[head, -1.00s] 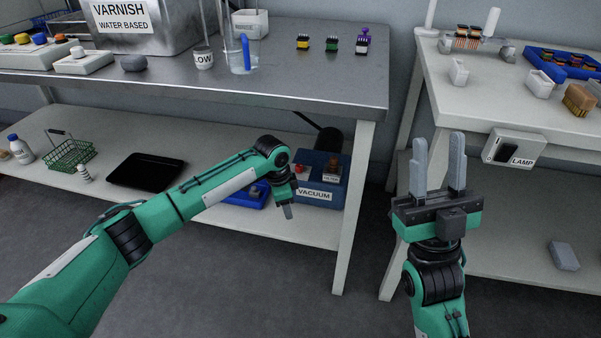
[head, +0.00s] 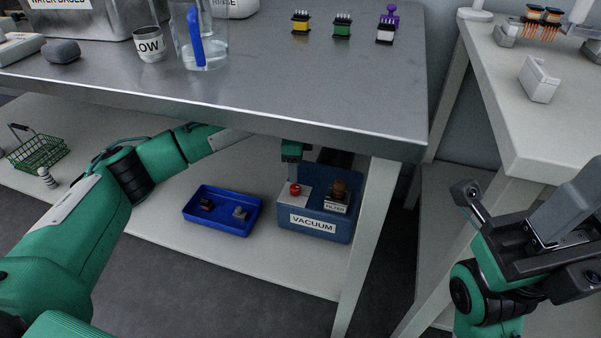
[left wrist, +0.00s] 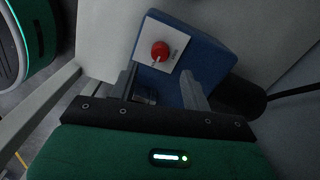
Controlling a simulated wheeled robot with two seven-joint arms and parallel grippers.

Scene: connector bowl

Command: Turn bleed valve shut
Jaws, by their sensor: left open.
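The blue vacuum unit (head: 318,235), labelled VACUUM, stands on the lower shelf under the metal table. A red knob (head: 295,189) sits on a white plate on its top left; it also shows in the left wrist view (left wrist: 160,50). I cannot read which knob is the bleed valve. A brown knob (head: 340,189) stands behind the FILTER label. My left gripper (head: 291,172) points down over the unit, close to the red knob. In the left wrist view its two fingers (left wrist: 159,72) are apart with nothing between them. My right gripper (head: 565,215) is at the right edge, partly cut off.
The metal tabletop (head: 300,95) is above my left forearm, and its leg (head: 366,240) stands right of the unit. A blue tray (head: 222,228) with small parts is left of it. A green basket (head: 38,150) is at far left. A white table (head: 500,120) is at right.

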